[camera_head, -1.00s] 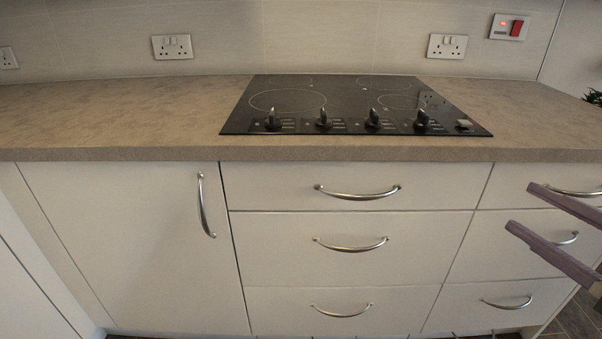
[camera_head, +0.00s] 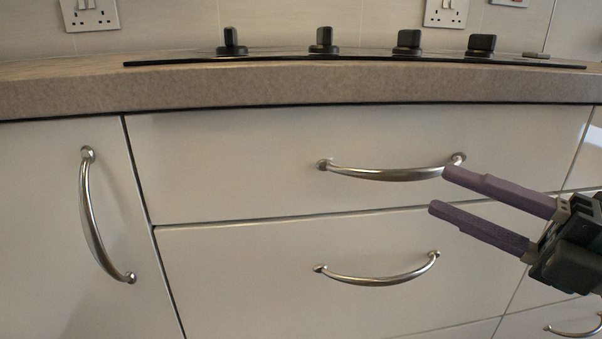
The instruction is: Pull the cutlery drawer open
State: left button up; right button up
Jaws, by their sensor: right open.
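The top drawer (camera_head: 230,160) under the hob is closed, with a curved metal handle (camera_head: 385,174) across its front. No label shows which drawer is for cutlery. My right gripper (camera_head: 438,190) comes in from the right with two purple fingers spread apart and nothing between them. Its upper fingertip overlaps the right end of the top handle in the picture. I cannot tell whether they touch. The lower fingertip is below that handle, in front of the drawer fronts. My left gripper is not in view.
A closed second drawer (camera_head: 230,285) with its own handle (camera_head: 380,278) lies below. A cupboard door (camera_head: 50,220) with an upright handle is at left. The worktop edge (camera_head: 300,86) overhangs above, with the black hob (camera_head: 365,57) and its knobs on top.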

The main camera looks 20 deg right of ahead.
aim_at(410, 177)
jog(key=x, duration=0.6)
jog(key=shift+w+a+b, duration=0.1)
jog(key=shift+w+b, duration=0.2)
jog(key=shift+b, duration=0.05)
grip_shut()
dwell(1.0)
